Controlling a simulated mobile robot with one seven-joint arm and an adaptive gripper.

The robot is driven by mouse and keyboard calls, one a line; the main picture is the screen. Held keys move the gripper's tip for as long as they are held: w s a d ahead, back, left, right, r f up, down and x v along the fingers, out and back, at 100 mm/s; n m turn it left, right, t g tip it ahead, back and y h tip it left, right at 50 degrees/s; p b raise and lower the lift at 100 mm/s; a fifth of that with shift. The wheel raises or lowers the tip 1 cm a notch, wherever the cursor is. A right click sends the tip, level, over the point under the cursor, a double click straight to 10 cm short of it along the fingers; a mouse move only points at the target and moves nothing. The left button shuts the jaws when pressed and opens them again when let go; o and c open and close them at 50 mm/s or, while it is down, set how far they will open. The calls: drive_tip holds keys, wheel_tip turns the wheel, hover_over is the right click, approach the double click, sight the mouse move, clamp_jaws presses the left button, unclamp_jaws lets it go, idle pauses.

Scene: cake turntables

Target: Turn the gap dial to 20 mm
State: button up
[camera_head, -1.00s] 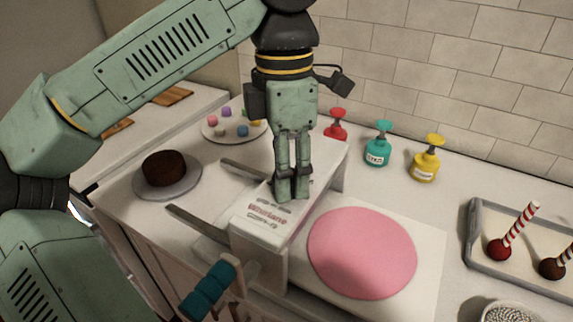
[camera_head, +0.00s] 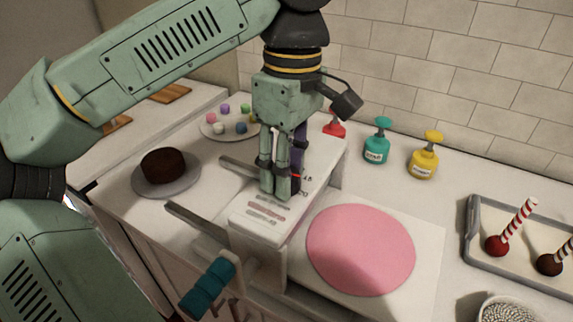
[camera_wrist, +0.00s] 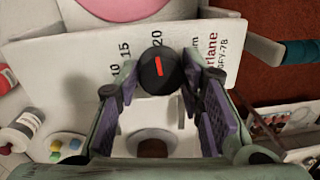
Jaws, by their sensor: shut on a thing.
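The gap dial (camera_wrist: 152,72) is a round black knob with a red line, on top of the white sheeter machine (camera_wrist: 80,62). In the wrist view the printed numbers 10, 15 and 20 stand around it. The red line lies roughly toward the 20; exact alignment is hard to tell. My gripper (camera_head: 281,190) points down on the machine's top, its fingers shut on the dial. The purple-padded fingers also show on either side of the knob in the wrist view (camera_wrist: 158,100). The fingers mostly hide the dial in the head view.
A pink dough disc (camera_head: 360,250) lies right of the machine, and a teal-handled crank (camera_head: 208,288) sticks out in front. A chocolate cake (camera_head: 163,166) stands at left. Teal (camera_head: 376,148) and yellow (camera_head: 424,160) pump bottles stand behind. A tray (camera_head: 470,225) is at right.

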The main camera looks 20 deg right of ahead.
drive_tip(key=shift+m, duration=0.6)
drive_tip(key=o, duration=1.2)
drive_tip(key=shift+c, duration=0.2)
